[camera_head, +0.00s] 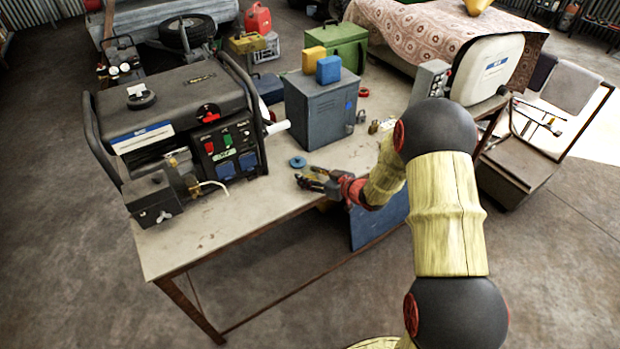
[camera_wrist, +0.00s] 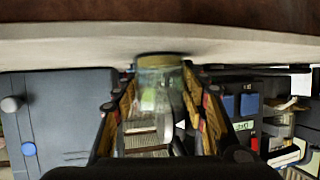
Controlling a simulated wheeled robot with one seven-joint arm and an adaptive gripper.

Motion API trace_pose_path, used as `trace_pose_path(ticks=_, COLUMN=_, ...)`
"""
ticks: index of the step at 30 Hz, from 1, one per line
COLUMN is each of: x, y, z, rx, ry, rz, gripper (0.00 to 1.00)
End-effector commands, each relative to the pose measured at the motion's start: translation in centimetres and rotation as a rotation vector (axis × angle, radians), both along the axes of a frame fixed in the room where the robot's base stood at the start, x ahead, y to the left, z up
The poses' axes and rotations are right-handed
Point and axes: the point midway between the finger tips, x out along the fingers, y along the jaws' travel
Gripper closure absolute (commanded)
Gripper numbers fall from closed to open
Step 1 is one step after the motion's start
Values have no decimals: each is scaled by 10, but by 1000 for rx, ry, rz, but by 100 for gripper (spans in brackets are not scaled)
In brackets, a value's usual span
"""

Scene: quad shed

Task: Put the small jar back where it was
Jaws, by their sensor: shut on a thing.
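The small jar, a clear glass one with a gold-coloured end (camera_wrist: 158,62), is between my gripper's fingers (camera_wrist: 160,112) in the wrist view. That view is upside down, with the tabletop along its top. The jar's gold end points towards the tabletop; I cannot tell whether it touches. My gripper (camera_head: 312,180) is shut on the jar, over or at the front edge of the workbench (camera_head: 225,228) in the head view.
A generator (camera_head: 180,115) stands left on the bench. A grey metal cabinet (camera_head: 318,115) with a yellow and a blue box on top stands behind my gripper. Small brass items (camera_head: 373,127) lie right of the cabinet. The bench's front left is bare.

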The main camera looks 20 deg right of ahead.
Motion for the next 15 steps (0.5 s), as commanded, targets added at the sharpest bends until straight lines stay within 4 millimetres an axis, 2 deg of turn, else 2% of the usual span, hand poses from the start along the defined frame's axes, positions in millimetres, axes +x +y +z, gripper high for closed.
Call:
trace_pose_path(ticks=9, x=0, y=0, z=-1, rx=0, ry=-1, rz=0, gripper=89)
trace_pose_path(ticks=10, x=0, y=0, z=-1, rx=0, ry=-1, rz=0, gripper=56)
trace_pose_path(ticks=15, x=0, y=0, z=-1, rx=0, ry=-1, rz=0, gripper=46)
